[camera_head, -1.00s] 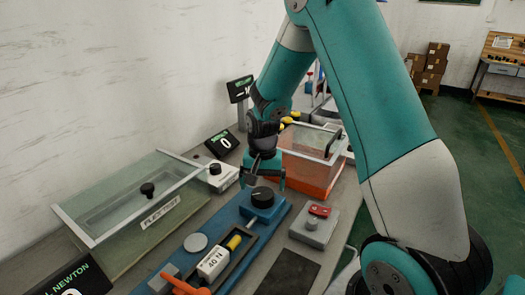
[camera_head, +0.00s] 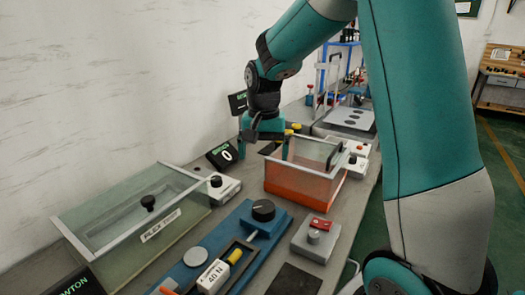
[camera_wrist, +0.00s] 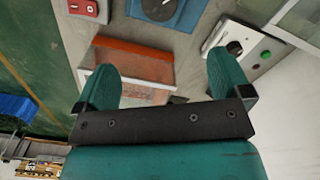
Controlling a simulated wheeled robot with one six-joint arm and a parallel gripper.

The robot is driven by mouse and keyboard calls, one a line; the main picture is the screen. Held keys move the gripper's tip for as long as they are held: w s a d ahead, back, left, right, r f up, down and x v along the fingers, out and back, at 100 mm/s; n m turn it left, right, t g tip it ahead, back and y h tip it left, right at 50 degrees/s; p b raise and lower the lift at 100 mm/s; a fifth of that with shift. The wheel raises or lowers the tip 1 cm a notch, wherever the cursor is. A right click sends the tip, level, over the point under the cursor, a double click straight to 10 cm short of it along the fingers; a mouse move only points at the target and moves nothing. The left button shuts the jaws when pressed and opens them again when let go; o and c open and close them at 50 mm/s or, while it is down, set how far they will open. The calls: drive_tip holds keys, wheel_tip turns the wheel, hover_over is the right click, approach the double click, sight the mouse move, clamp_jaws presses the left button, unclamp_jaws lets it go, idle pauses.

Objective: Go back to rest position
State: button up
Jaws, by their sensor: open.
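My gripper (camera_head: 264,146) is open and empty. In the head view it hangs above the bench, behind the blue fixture and by the left end of the orange-based clear box (camera_head: 300,187). In the wrist view my two teal fingers (camera_wrist: 165,85) are spread wide with nothing between them. The blue fixture (camera_head: 222,262) with a black knob (camera_head: 263,210) lies below and in front of my gripper, apart from it.
A glass-lidded box (camera_head: 130,225) stands left against the wall. A small display (camera_head: 222,155) and a white control box (camera_head: 222,188) stand near my gripper. A grey box with a red switch (camera_head: 316,238) sits right of the fixture. Racks stand behind.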

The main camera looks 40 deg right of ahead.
drive_tip(key=s+a+r+n+y, duration=0.2)
drive_tip(key=s+a+n, duration=0.5)
drive_tip(key=s+a, duration=0.4)
drive_tip(key=s+a+r+n+y, duration=0.2)
drive_tip(key=s+a+n, duration=0.6)
drive_tip(key=s+a, duration=0.3)
drive_tip(key=shift+s+a+r+n, duration=0.2)
drive_tip(key=shift+s+r+n, duration=0.05)
drive_tip(key=shift+n, duration=0.05)
idle(0.4)
